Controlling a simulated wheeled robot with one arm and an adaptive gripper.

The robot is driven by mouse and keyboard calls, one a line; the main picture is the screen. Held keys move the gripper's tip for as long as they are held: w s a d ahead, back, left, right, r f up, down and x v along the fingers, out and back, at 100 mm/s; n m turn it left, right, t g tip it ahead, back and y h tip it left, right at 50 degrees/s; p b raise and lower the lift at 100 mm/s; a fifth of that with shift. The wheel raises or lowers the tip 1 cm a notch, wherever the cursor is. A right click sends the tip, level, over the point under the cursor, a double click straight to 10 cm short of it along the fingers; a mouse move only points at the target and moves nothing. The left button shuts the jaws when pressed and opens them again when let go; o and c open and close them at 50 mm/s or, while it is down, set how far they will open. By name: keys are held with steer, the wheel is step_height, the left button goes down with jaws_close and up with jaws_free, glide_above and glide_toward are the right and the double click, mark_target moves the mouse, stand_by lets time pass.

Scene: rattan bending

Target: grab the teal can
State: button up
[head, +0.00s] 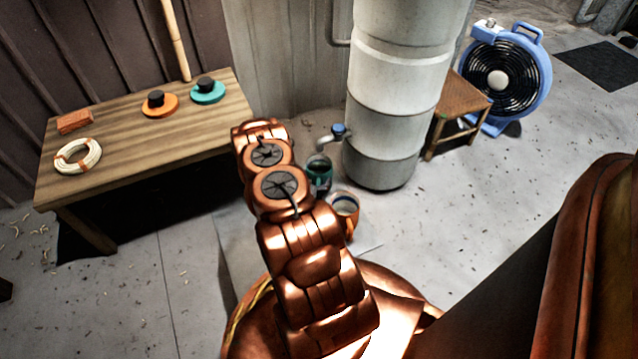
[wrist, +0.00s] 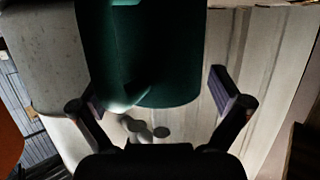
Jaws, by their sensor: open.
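The teal can (head: 319,177) stands upright below the white cylinder, partly hidden behind my arm in the head view. In the wrist view, the teal can (wrist: 140,55) is large and close at the top centre, its upper part cut off by the frame. My gripper (wrist: 157,92) is open, with one finger on each side of the can. I cannot tell whether either finger touches it. The head view does not show my fingers; my arm hides them.
An orange can (head: 345,211) stands close by, in front of the teal one. The tall white cylinder (head: 398,100) with a tap (head: 338,131) rises just behind. A wooden table (head: 120,140) at left carries discs, a coil and a brick. A stool (head: 461,100) and blue fan (head: 503,75) stand right.

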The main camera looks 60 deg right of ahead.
steer(key=c, duration=1.6)
steer(key=shift+r, duration=0.15)
